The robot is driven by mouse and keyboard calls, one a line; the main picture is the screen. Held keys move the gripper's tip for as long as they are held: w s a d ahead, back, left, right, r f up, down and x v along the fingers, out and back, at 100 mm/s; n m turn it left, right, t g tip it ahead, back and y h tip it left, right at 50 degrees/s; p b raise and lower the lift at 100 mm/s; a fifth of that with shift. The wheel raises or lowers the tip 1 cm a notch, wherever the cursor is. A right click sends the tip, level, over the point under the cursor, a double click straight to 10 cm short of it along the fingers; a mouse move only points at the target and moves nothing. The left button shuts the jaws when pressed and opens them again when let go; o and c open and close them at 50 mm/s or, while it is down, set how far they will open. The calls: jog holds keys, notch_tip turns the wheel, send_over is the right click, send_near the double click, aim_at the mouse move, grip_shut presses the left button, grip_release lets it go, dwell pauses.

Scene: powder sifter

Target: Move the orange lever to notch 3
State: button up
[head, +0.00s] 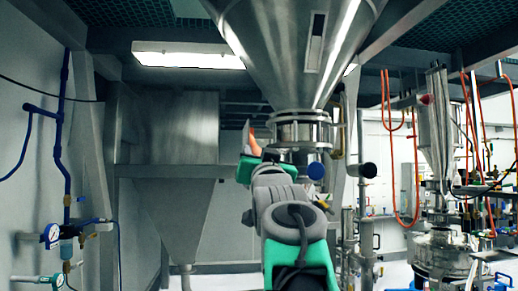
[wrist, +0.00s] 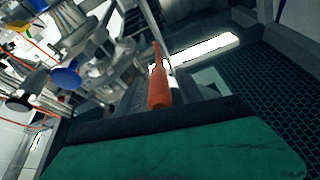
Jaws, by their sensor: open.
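The orange lever (head: 255,144) shows in the head view as a small piece beside the flange under the big steel hopper. In the wrist view the orange lever (wrist: 158,86) points away from me, with its thin end farther off and its thick end close to the dark front edge of my gripper. My gripper (head: 249,150) is open and reaches up to the lever, which lies in front of or between its jaws. The wrist view does not show clearly whether the jaws touch it.
The steel hopper (head: 295,50) hangs directly above my arm. A blue round cap (head: 316,171) and a black one (head: 369,170) stick out right of my gripper. Steel posts and a second hopper (head: 178,205) stand at left. Pipes and orange hoses (head: 415,190) fill the right.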

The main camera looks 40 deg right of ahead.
grip_shut()
dwell(0.5)
dwell(0.9)
